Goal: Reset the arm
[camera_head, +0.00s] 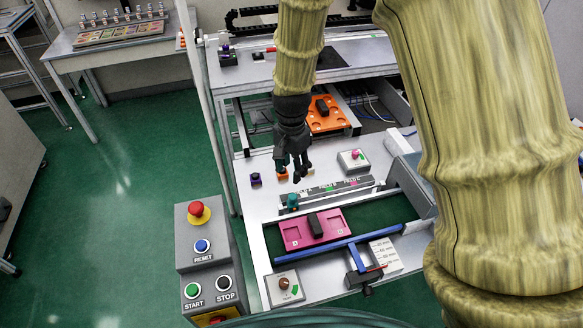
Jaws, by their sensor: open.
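My gripper (292,172) hangs at the end of my wood-textured arm, pointing down over the grey workbench (246,213). Its dark fingers are apart, with nothing seen between them. A small orange piece (282,174) shows by the left finger; I cannot tell whether they touch. My arm covers much of the right side of the view.
A magenta tray (291,234) holding a dark block lies on the green belt (362,212) below my gripper. A grey control box (206,262) with RESET, START and STOP buttons stands at the left. An orange plate (328,122) lies behind. Green floor is free at left.

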